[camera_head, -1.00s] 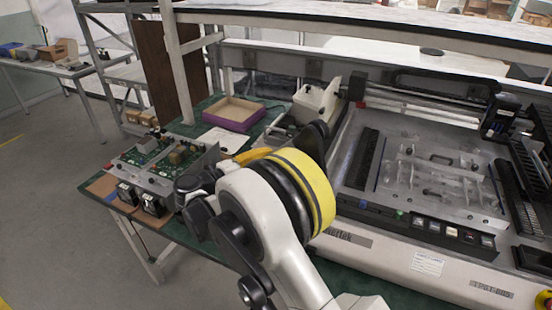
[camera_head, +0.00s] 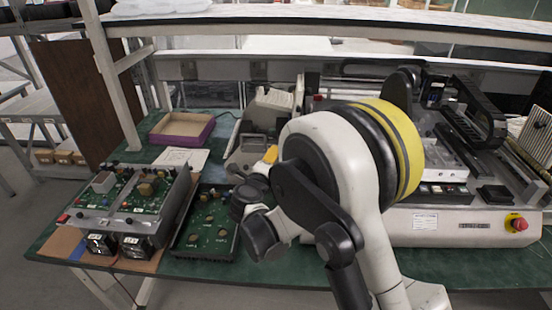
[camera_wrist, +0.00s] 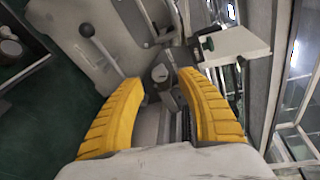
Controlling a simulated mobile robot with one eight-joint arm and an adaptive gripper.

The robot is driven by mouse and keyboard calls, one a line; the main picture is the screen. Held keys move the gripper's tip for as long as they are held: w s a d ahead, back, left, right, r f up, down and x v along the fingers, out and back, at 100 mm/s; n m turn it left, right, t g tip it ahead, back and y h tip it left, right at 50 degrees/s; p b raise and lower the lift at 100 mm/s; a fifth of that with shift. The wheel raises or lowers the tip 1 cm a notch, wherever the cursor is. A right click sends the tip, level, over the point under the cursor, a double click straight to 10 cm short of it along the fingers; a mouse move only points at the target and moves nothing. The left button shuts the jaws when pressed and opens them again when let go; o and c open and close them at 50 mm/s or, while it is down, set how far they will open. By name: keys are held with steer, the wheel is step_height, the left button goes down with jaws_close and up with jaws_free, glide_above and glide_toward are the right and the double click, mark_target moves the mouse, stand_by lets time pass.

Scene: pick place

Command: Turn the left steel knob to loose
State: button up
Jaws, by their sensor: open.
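My gripper (camera_wrist: 160,82) is open, its two ribbed yellow fingers spread and empty in the wrist view. A small round steel-grey part, knob-like (camera_wrist: 160,73), shows between and just beyond the fingertips; I cannot tell whether it is the left steel knob. My arm hides the rest of the gripper and any knobs there.
A purple-sided box (camera_head: 183,130) stands behind. A large white machine (camera_head: 450,226) is at the right. A shelf post (camera_head: 113,80) rises at back left.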

steer(key=x, duration=0.4)
steer(key=shift+b, duration=0.4)
jaws_close()
